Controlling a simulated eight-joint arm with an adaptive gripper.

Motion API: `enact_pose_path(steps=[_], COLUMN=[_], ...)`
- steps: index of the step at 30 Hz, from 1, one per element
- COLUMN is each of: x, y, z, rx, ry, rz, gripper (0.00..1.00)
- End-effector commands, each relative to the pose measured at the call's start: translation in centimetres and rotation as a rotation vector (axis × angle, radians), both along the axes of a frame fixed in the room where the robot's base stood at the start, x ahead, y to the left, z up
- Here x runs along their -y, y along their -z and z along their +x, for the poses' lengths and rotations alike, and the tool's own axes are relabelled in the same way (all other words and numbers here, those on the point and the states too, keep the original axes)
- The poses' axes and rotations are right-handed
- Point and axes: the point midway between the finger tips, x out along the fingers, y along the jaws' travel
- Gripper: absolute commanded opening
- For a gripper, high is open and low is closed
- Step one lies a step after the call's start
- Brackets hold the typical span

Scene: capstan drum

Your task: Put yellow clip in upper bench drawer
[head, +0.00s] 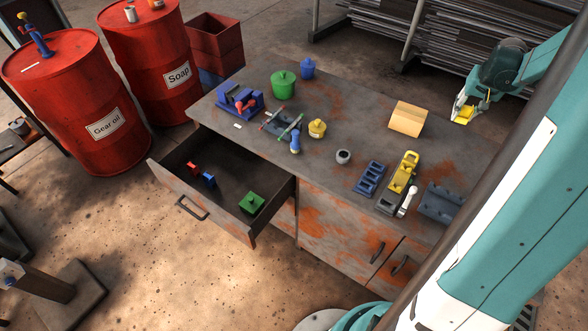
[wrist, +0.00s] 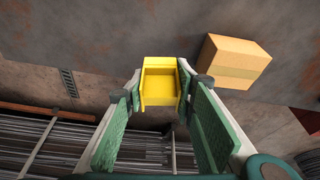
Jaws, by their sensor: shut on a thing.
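The yellow clip (wrist: 159,84) is between my gripper's fingertips (wrist: 160,88) in the wrist view. In the head view the clip (head: 464,116) hangs below my gripper (head: 463,108), off the back right of the bench. My gripper is shut on the clip. The upper bench drawer (head: 222,219) is pulled out at the bench's front left. Inside it are a red piece (head: 192,168), a blue piece (head: 208,180) and a green box (head: 251,203). Much of its floor is bare.
The bench (head: 330,105) holds a tan box (head: 406,118), a green pot (head: 283,85), a yellow pot (head: 317,128), a blue tray (head: 370,179), a yellow-and-grey tool (head: 403,172) and several small items. Red drums (head: 75,105) stand left. Metal stock (head: 470,50) is stacked behind.

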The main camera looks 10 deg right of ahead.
Motion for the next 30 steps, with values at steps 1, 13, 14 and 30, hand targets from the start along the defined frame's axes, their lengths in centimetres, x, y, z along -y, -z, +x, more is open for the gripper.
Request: enact_pose_path(steps=[1, 13, 14, 30], x=[-0.9, -9.9, -10.7, -25.7], y=[0.1, 0.2, 0.2, 0.2], z=[0.7, 6.7, 7.2, 13.5], rx=[0.000, -0.006, -0.007, -0.013], ry=[-0.019, -0.210, -0.227, -0.517], rz=[0.000, 0.002, 0.002, 0.004], gripper=[0.18, 0.18, 0.18, 0.18])
